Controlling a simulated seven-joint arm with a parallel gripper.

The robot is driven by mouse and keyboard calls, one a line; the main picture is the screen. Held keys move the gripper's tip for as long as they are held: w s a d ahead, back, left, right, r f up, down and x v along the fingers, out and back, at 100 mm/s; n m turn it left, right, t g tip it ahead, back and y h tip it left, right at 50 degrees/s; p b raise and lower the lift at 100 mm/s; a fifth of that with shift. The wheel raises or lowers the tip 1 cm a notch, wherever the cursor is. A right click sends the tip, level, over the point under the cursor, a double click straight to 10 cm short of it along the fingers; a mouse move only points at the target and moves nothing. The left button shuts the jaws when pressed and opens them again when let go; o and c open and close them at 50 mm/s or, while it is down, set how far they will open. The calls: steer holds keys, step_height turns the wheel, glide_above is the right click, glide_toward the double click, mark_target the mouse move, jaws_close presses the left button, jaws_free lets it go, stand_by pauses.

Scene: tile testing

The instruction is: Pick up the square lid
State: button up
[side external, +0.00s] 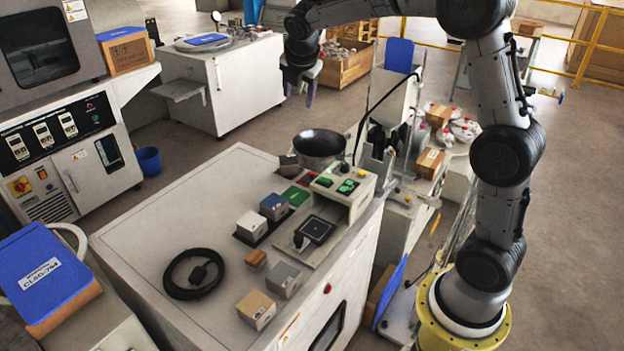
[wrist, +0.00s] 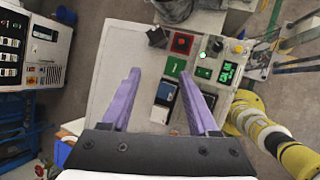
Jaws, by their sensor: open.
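No piece is plainly marked as the square lid. A flat black square piece with a pale outline (side external: 316,229) lies on the grey plate of the bench device in the side external view; I cannot tell if it is the lid. In the wrist view its likely spot is partly behind the right finger. My gripper (side external: 299,92) hangs high above and behind the bench, well apart from everything on it. In the wrist view my gripper (wrist: 159,75) shows two purple fingers spread wide, with nothing held between them.
The white bench (side external: 150,225) carries a dark pan (side external: 320,146), a device with green displays (side external: 347,186), a blue-topped block (side external: 273,206), a white-topped block (side external: 252,225), a tan block (side external: 256,308), a grey block (side external: 283,279) and a coiled black cable (side external: 173,281). The bench's left part is clear.

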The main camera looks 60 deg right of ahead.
steer(key=w+d+f+n+g, duration=0.1)
steer(key=w+d+f, duration=0.2)
steer(key=f, duration=0.3)
steer(key=w+d+f+g, duration=0.1)
steer(key=w+d+f, duration=0.15)
steer(key=f, duration=0.35)
steer(key=g, duration=0.1)
glide_toward(312, 173)
steer(key=x, duration=0.2)
steer(key=shift+x, duration=3.3)
steer(key=shift+c, duration=0.2)
jaws_close()
